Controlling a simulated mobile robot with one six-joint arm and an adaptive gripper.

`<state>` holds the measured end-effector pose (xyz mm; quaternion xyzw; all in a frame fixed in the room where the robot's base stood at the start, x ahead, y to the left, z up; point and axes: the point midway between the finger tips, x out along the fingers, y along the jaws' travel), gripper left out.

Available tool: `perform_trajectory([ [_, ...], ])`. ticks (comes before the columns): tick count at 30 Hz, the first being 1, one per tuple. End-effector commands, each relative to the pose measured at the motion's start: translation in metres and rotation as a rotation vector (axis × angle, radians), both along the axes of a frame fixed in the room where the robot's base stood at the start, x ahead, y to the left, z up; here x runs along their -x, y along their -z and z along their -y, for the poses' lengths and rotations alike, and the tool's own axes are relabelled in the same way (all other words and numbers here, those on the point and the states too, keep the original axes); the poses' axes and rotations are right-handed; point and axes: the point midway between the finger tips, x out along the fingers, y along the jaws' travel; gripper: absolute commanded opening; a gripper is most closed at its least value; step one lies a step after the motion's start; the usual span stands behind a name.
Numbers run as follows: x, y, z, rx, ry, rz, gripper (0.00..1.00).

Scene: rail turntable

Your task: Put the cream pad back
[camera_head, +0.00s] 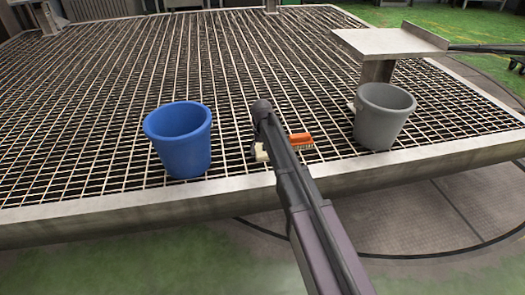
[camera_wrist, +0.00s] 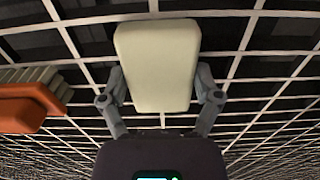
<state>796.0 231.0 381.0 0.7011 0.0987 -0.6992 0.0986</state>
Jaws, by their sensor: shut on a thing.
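The cream pad (camera_wrist: 157,65) is a pale rounded block between the two fingers of my gripper (camera_wrist: 160,97) in the wrist view. My gripper is shut on it from both sides. The grating shows behind and around the pad; I cannot tell whether the pad touches it. In the head view, only a small part of the pad (camera_head: 261,152) shows to the left of my arm, which hides the rest and most of the gripper.
An orange brush (camera_head: 301,140) lies on the grating (camera_head: 110,90) just right of my arm. A blue bucket (camera_head: 180,142) stands to the left and a grey bucket (camera_head: 381,118) to the right. A metal ledge (camera_head: 388,41) stands behind the grey bucket. The grating farther back is clear.

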Motion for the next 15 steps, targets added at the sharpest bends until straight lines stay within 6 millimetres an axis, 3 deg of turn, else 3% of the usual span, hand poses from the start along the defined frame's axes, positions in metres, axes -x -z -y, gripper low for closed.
perform_trajectory([
  [1, 0.0000, 0.0010, -0.0001, 0.000, 0.000, 0.000, 0.87],
  [3, 0.0001, 0.0005, -0.0002, 0.000, 0.000, 0.000, 1.00],
  [15, 0.0001, 0.0002, -0.0003, 0.000, 0.000, 0.000, 1.00],
])
